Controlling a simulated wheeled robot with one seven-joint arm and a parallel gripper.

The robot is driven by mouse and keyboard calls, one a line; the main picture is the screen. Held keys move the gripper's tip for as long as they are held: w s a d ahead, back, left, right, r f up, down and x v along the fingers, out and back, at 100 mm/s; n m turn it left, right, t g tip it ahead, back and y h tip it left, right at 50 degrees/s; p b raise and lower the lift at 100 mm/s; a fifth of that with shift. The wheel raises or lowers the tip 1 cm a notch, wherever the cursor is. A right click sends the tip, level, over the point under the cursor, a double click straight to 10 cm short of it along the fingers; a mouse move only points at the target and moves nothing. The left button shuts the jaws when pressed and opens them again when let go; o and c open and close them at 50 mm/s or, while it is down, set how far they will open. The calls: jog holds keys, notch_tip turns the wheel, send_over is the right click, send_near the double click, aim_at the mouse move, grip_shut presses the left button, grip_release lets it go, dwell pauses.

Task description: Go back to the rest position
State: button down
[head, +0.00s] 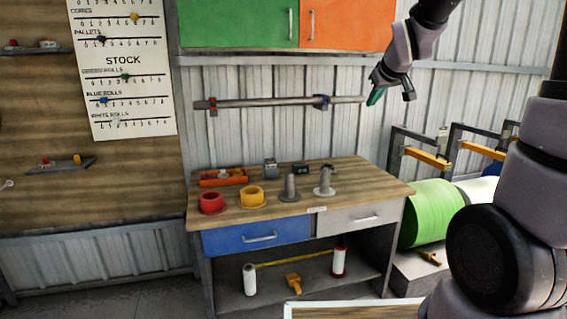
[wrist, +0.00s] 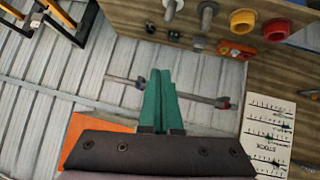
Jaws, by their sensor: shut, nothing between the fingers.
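My gripper (head: 376,97) is raised in front of the corrugated wall, at the right end of the wall rail, in the head view. Its green fingers (wrist: 160,92) are together and empty in the wrist view. The gripper is well above the workbench (head: 340,180) and holds nothing. Part of my arm crosses the right side of the head view.
The workbench carries a red ring (head: 211,203), a yellow ring (head: 252,196), an orange tray (head: 223,177) and grey spindles (head: 325,182). A rail (head: 270,102) runs along the wall below green and orange cabinets (head: 345,24). A green roll (head: 430,213) is at right.

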jog(key=s+r+m+g+y, duration=0.1)
jog(key=s+m, duration=0.6)
jog(key=s, duration=1.9)
jog(key=shift+s+a+r+g, duration=0.25)
jog(key=shift+a+r+g, duration=0.25)
jog(key=shift+g, duration=0.4)
jog(key=shift+d, duration=0.1)
